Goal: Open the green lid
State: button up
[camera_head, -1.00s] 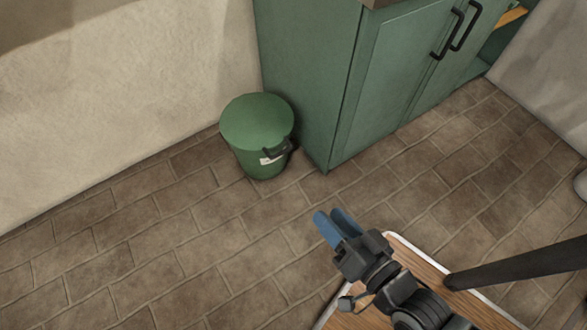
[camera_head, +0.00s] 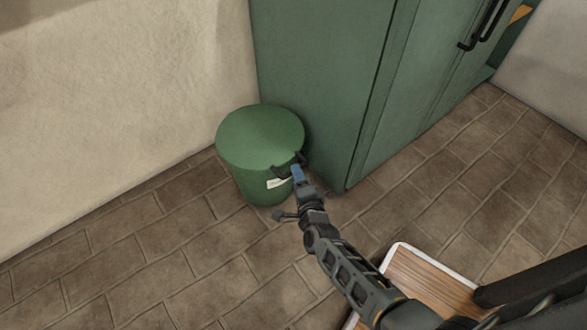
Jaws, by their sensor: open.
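The green lid (camera_head: 260,136) lies closed on top of a round green bin (camera_head: 256,187) on the floor. A dark handle (camera_head: 281,170) sits at the lid's front right edge, above a small white label on the bin. My gripper (camera_head: 297,170) has its blue fingertips right at the handle's right part, from the front right. The gripper is open. The fingers cover part of the handle, and I cannot tell whether they touch it or surround it.
A tall green cabinet (camera_head: 325,85) stands close behind and right of the bin, with black handles on its door. A pale wall (camera_head: 120,90) is behind and left of the bin. The brown tiled floor (camera_head: 130,250) is clear at the left and front.

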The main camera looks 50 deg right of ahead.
jog(key=shift+b+x, duration=0.6)
jog(key=shift+x, duration=2.1)
jog(key=shift+c, duration=0.3)
jog(key=shift+a, duration=0.1)
grip_shut()
jog(key=shift+f, duration=0.1)
